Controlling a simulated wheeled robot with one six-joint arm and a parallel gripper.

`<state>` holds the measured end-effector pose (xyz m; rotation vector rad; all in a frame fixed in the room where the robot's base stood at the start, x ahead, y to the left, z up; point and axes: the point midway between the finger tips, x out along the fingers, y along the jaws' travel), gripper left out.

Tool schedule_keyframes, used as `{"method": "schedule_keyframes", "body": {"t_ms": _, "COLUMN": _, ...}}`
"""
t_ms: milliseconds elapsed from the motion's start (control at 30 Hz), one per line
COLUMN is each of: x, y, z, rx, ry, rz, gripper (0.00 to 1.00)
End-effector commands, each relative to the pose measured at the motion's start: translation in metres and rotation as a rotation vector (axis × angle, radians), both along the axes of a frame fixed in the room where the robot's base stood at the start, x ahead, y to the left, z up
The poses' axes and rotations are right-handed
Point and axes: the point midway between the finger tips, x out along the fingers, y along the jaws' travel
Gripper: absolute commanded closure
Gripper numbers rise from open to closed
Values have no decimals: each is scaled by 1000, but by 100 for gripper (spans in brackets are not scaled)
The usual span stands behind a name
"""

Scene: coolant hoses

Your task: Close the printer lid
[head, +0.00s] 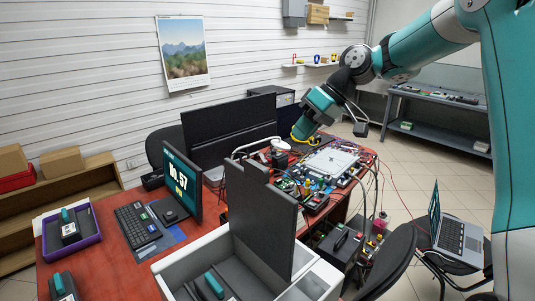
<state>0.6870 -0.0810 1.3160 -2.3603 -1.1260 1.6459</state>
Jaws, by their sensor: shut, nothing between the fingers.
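The printer (202,254) is a white box at the bottom centre, cut off by the lower picture edge. Its dark grey lid (264,215) stands open, almost upright, and the dark inside with a teal-topped piece (214,284) shows. My gripper (299,136) is shut and empty, behind and above the lid in the picture, over the far part of the red table. It is apart from the lid, and its fingertips are small and hard to make out.
The red table (103,240) carries a monitor (182,186), a keyboard (138,224), a purple tray (92,240) and a cluttered electronics area with hoses. Dark panels (230,125) stand behind. A chair with a laptop (448,232) is at the right.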

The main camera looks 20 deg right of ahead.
Motion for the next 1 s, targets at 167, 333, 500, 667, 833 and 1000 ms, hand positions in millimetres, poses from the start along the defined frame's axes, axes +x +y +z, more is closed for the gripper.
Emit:
{"method": "schedule_keyframes", "body": {"t_ms": 167, "x": 6, "y": 25, "z": -29, "rx": 2, "ry": 7, "rz": 3, "gripper": 100}}
{"method": "schedule_keyframes", "body": {"t_ms": 333, "x": 11, "y": 44, "z": -57, "rx": 1, "ry": 7, "rz": 1, "gripper": 100}}
{"method": "schedule_keyframes", "body": {"t_ms": 500, "x": 2, "y": 67, "z": -57, "rx": -1, "ry": 3, "rz": 0, "gripper": 100}}
{"method": "schedule_keyframes", "body": {"t_ms": 667, "x": -2, "y": 78, "z": -59, "rx": -1, "ry": 1, "rz": -3, "gripper": 100}}
{"method": "schedule_keyframes", "body": {"t_ms": 833, "x": -3, "y": 80, "z": -60, "rx": -1, "ry": 1, "rz": -3, "gripper": 100}}
{"method": "schedule_keyframes", "body": {"t_ms": 1000, "x": -3, "y": 80, "z": -61, "rx": 0, "ry": 1, "rz": -4, "gripper": 100}}
